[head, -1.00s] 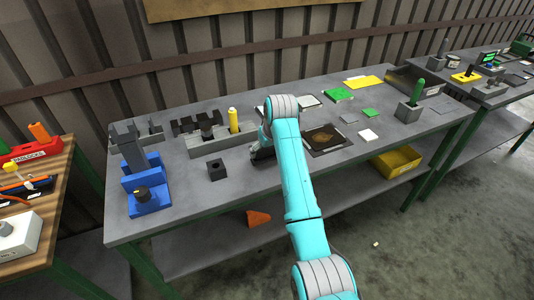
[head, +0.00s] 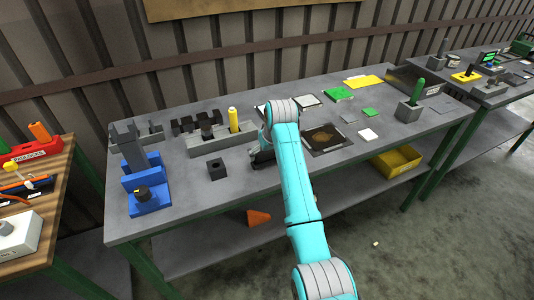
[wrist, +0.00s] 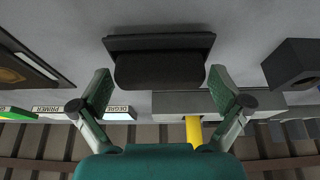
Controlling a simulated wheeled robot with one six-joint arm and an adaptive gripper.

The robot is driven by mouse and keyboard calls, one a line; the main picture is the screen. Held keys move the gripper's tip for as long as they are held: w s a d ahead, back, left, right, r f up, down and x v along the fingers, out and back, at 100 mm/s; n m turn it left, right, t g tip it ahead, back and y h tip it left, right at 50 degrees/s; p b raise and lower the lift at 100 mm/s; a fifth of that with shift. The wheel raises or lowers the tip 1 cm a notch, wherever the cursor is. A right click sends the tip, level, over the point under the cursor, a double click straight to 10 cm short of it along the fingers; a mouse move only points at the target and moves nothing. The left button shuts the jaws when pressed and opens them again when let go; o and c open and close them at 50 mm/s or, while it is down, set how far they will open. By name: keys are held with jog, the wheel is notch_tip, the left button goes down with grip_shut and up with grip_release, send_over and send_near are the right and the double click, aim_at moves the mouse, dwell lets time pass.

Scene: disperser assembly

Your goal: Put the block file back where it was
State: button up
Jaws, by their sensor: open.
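A dark block with a wider flat plate along one side, which looks like the block file (wrist: 160,62), lies on the grey bench top in the wrist view. My gripper (wrist: 163,88) is open, with one finger to each side of the dark block's near end. The block appears apart from both fingers, and nothing is held. In the head view my gripper (head: 262,157) is low over the middle of the bench (head: 240,191), partly behind my arm. The block file cannot be made out there.
A grey rack (head: 222,142) with a yellow marker (head: 233,119) stands behind my gripper. A black cube with a hole (head: 216,168) is to its left, a dark framed panel (head: 338,145) to its right. A blue stand (head: 148,190) is farther left. The front bench strip is clear.

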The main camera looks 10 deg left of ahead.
jog(key=v, duration=1.1)
jog(key=shift+s+r, duration=0.15)
jog(key=shift+r, duration=0.2)
